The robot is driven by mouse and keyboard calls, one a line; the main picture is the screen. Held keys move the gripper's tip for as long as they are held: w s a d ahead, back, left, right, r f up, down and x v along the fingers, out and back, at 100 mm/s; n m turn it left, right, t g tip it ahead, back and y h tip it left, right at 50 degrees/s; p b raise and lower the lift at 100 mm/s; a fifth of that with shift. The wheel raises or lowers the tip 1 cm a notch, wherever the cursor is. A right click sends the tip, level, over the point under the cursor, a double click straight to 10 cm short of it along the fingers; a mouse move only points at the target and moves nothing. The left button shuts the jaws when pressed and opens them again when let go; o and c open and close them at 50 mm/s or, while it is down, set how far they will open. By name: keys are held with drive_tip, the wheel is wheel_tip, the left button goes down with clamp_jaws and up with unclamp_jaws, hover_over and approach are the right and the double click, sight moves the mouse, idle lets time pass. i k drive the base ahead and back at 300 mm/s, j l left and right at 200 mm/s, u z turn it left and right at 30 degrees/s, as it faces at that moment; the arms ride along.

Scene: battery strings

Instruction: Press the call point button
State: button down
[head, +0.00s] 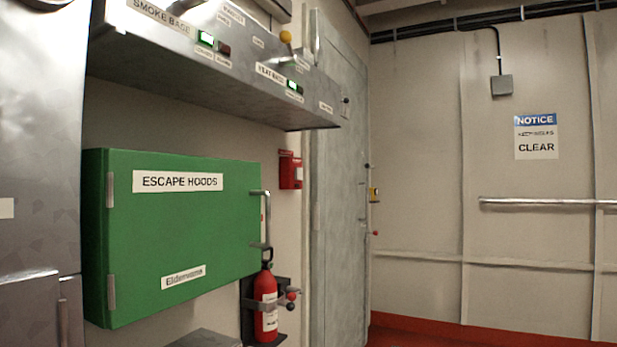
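A small red box (290,170) that looks like the call point is fixed to the wall, right of the green cabinet and left of the grey door. It has a pale patch on its right-hand face. I see it at an angle, and its button cannot be made out. My gripper is not in this view.
A green cabinet (220,215) labelled "ESCAPE HOODS" juts from the left wall, with a metal control panel (230,60) above it. A red extinguisher (266,300) hangs below the box. A grey door (338,200) and a handrail (540,202) are to the right.

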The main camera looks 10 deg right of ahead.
sight(299, 172)
drive_tip(key=i+l+u, duration=0.1)
drive_tip(key=i+l, duration=1.4)
drive_tip(key=i+l+u, duration=0.15)
drive_tip(key=i+l, duration=0.55)
drive_tip(key=l, duration=0.15)
